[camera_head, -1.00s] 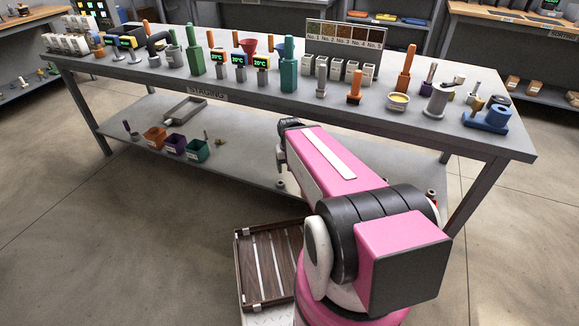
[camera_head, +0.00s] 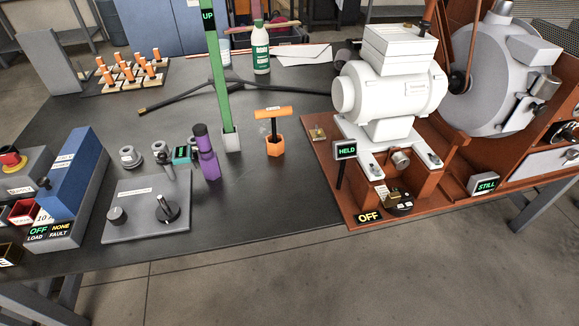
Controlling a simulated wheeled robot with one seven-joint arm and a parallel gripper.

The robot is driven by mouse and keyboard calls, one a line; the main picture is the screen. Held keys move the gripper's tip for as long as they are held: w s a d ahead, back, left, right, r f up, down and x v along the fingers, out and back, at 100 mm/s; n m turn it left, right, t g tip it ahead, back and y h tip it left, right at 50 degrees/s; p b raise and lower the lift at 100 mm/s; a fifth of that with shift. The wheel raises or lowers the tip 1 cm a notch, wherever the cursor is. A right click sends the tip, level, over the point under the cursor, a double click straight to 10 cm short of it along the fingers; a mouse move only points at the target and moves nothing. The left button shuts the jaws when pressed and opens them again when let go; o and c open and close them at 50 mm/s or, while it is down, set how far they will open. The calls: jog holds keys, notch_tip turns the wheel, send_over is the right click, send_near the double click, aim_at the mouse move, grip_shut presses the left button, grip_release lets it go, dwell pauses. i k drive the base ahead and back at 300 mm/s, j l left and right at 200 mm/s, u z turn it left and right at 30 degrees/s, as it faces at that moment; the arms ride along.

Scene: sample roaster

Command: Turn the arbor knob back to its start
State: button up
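No label that I can read says arbor, so I cannot tell for sure which knob it is. A grey plate (camera_head: 146,222) lies near the table's front edge at left. An orange T-handle (camera_head: 266,113) stands upright in an orange hexagonal base (camera_head: 275,146) near the middle. A black switch knob (camera_head: 400,201) sits beside an OFF display on the brown machine base. My gripper is out of view.
A white motor (camera_head: 390,92) stands on the brown base at right, with HELD (camera_head: 345,150) and STILL (camera_head: 484,183) displays. A green post (camera_head: 219,80), a purple tool (camera_head: 206,158) and a blue-topped box (camera_head: 70,175) stand on the dark table. Bare tabletop lies front centre.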

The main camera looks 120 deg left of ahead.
aim_at(117, 216)
jog(key=u, duration=5.2)
